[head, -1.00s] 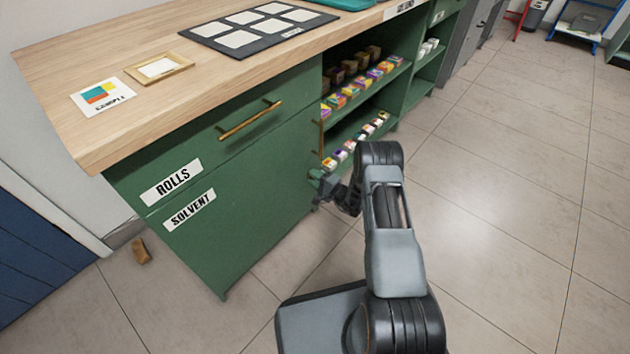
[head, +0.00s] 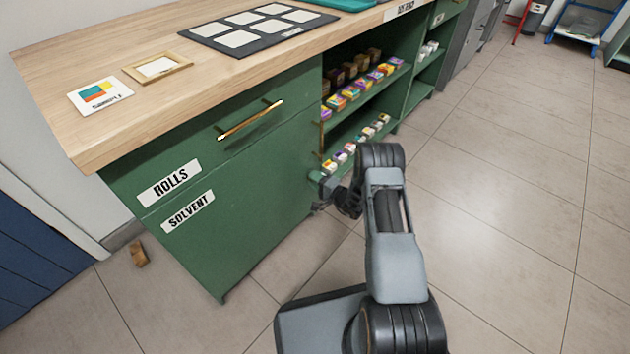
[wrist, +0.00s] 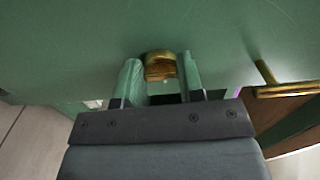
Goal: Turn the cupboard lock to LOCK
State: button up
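A brass lock knob (wrist: 160,68) on the green cupboard door shows in the wrist view between the two green fingers of my gripper (wrist: 162,76). The fingers stand apart on either side of it, with a thin gap seeming to show at the right; contact is not clear. In the head view my gripper (head: 324,186) is at the right edge of the cupboard door (head: 240,215) labelled SOLVENT. The knob is hidden there by my gripper. No LOCK marking is readable, so I cannot tell the lock's setting.
A brass handle (wrist: 285,90) sticks out right of my gripper in the wrist view. A drawer labelled ROLLS with a brass bar handle (head: 250,120) is above the door. Open shelves (head: 365,105) with small boxes are to the right. The tiled floor (head: 500,200) at right is clear.

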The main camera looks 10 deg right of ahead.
jog(key=o, duration=0.4)
jog(key=shift+p+v, duration=2.1)
jog(key=shift+v, duration=4.85)
jog(key=shift+r, duration=0.15)
